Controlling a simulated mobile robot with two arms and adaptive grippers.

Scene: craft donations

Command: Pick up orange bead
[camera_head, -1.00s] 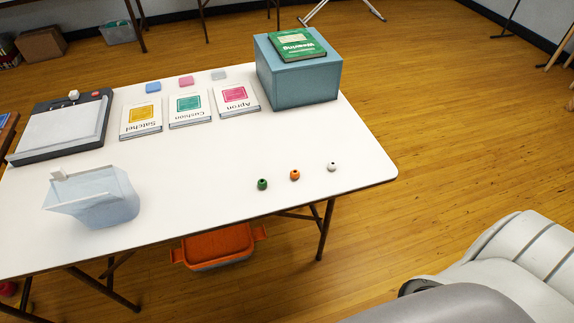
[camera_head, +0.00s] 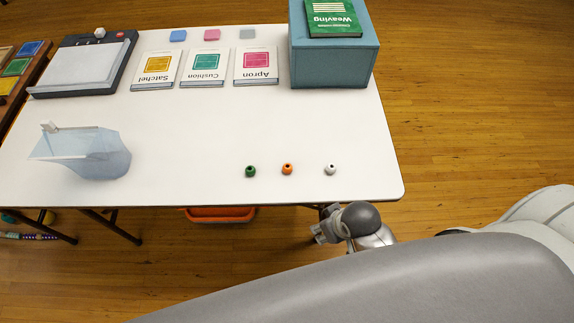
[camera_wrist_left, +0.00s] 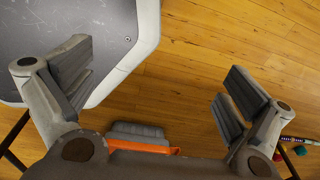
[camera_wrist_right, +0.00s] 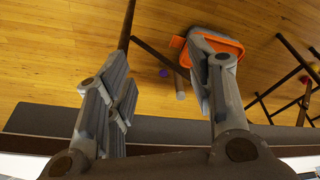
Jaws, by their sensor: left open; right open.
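The orange bead (camera_head: 287,169) lies on the white table (camera_head: 215,125) near its front edge, between a green bead (camera_head: 250,171) on the left and a white bead (camera_head: 331,169) on the right. My right gripper (camera_head: 322,233) is just off the table's front edge, below and right of the orange bead and apart from it. In the right wrist view my right gripper (camera_wrist_right: 168,92) is open and empty, with no bead in sight. My left gripper (camera_wrist_left: 158,95) is open and empty in the left wrist view; it does not show in the head view.
A translucent bluish container (camera_head: 95,155) stands at the table's left. Three labelled packets, including Cushion (camera_head: 205,68), lie at the back beside a blue box (camera_head: 335,62) bearing a green book (camera_head: 332,17). An orange-rimmed bin (camera_wrist_right: 213,40) is under the table. The table's middle is clear.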

